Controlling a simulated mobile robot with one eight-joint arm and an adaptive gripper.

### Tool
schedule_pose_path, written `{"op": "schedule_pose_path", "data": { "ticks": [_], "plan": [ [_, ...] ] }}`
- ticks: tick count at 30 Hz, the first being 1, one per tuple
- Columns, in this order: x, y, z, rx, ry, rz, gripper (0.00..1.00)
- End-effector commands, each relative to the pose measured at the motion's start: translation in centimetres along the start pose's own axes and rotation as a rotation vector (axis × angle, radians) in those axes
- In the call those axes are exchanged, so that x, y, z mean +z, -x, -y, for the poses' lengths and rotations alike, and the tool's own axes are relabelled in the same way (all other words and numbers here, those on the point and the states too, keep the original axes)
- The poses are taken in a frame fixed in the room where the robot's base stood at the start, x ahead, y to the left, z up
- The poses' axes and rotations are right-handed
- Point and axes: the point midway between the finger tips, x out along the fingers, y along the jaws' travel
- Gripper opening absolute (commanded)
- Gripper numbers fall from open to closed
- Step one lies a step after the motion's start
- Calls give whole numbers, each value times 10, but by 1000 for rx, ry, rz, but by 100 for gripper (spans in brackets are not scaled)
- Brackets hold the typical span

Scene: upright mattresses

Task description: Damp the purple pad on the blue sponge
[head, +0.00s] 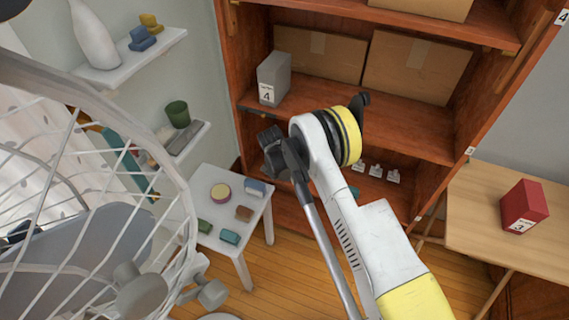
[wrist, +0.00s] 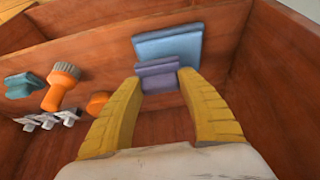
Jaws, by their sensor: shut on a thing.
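In the wrist view my gripper (wrist: 160,84) has its two yellow fingers closed on the sides of a purple pad (wrist: 157,70). The pad is a small, folded-looking block held at the fingertips. The blue sponge (wrist: 168,44) is wider and flat, and sits just beyond the pad on the wooden shelf. The pad overlaps the sponge's lower edge in the picture; I cannot tell whether they touch. In the head view my arm reaches into the lower part of the cabinet and hides the gripper, pad and sponge.
An orange brush (wrist: 62,85), a teal block (wrist: 22,84), an orange piece (wrist: 97,103) and white clips (wrist: 45,121) lie to the left. Wooden cabinet walls (head: 240,70) enclose the space. A white fan cage (head: 175,190) and small white table (head: 255,215) stand left.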

Motion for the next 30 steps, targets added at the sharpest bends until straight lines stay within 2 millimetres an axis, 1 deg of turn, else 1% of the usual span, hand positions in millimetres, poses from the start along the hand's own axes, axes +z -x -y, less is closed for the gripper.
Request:
{"op": "schedule_pose_path", "data": {
  "ticks": [1,6,15,30],
  "plan": [
    [-3,6,0,0,0,0,15],
    [-10,20,0,0,0,-1,15],
    [-20,40,0,0,0,-1,15],
    [-20,41,0,0,0,-1,15]
  ]
}}
